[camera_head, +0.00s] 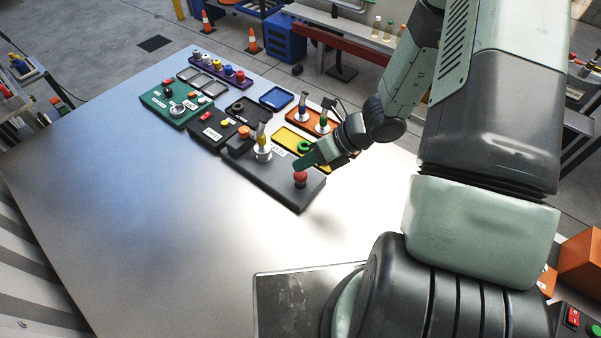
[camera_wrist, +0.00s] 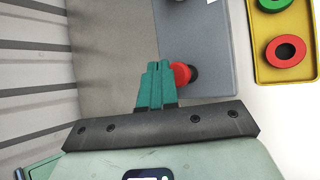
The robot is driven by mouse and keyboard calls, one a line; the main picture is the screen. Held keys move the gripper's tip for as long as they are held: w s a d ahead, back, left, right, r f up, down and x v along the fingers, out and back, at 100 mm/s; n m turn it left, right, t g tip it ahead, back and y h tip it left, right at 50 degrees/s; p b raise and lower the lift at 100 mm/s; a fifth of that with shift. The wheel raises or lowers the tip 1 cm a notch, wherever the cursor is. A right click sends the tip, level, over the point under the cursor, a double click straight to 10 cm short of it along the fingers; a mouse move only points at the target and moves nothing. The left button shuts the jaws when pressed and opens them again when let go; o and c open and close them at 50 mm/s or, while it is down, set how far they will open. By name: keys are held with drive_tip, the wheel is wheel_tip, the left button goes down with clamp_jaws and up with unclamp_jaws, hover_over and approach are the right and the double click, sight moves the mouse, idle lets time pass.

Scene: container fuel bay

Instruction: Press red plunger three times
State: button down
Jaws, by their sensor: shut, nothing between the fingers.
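The red plunger (camera_head: 300,177) stands near the front corner of a dark grey panel (camera_head: 282,184). In the wrist view the red plunger (camera_wrist: 182,74) shows just right of my gripper's fingertips, partly hidden behind them. My gripper (camera_head: 300,162) has green fingers, shut with nothing between them. In the head view the fingertips are right above or beside the red knob; I cannot tell whether they touch it. In the wrist view my gripper (camera_wrist: 158,66) points toward the grey panel.
A metal cylinder (camera_head: 263,151) stands on the same panel. A yellow tray (camera_wrist: 262,45) with red and green rings lies beside the panel. An orange tray (camera_head: 322,128) with bottles and a green board (camera_head: 160,101) lie farther off. The table's front and left are clear.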

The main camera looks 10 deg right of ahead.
sight(304, 174)
drive_tip(key=shift+r, duration=2.5)
drive_tip(key=shift+r, duration=0.15)
drive_tip(key=s+r+n+h, duration=0.2)
drive_tip(key=s+r+n, duration=0.1)
drive_tip(key=r+n, duration=0.6)
drive_tip(key=s+r+n+h, duration=0.2)
drive_tip(key=s+r+n, duration=0.1)
drive_tip(key=r+n, duration=0.6)
drive_tip(key=s+d+r+n+t+h, duration=0.4)
drive_tip(key=s+r+n+h, duration=0.1)
drive_tip(key=s+r+n, duration=0.6)
drive_tip(key=shift+d+r, duration=0.35)
drive_tip(key=shift+r, duration=0.2)
